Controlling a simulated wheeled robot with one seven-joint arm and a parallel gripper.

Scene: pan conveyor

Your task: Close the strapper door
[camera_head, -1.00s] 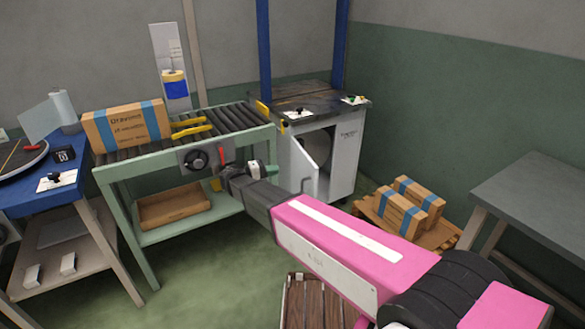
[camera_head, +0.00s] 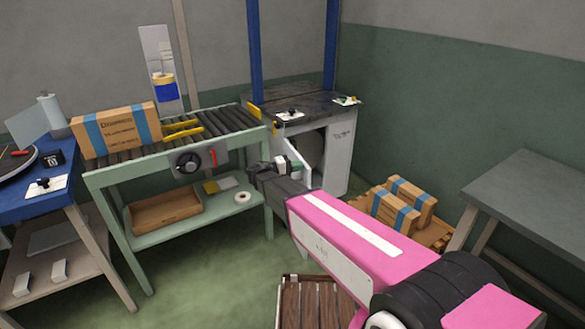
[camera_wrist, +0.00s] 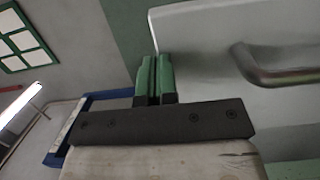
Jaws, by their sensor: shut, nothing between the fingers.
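The strapper (camera_head: 341,150) is a pale grey cabinet with a dark top and blue posts. Its white door (camera_head: 304,153) stands open at the cabinet's left front, partly hidden by my arm; a dark opening shows behind it. In the wrist view the door (camera_wrist: 215,35) is a large pale panel with a grey bar handle (camera_wrist: 275,72) at the right. My gripper (camera_head: 284,163) is in front of the door, to its left in the head view. In the wrist view its green fingers (camera_wrist: 154,78) are together and empty, close to the panel's left edge; contact is unclear.
The green roller conveyor (camera_head: 180,145) carries a strapped box (camera_head: 117,131) and stands left of the strapper. A pallet (camera_head: 432,236) with boxes lies right of it. A grey table (camera_head: 535,195) is at the right. A slatted wooden item (camera_head: 315,303) lies low in front.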

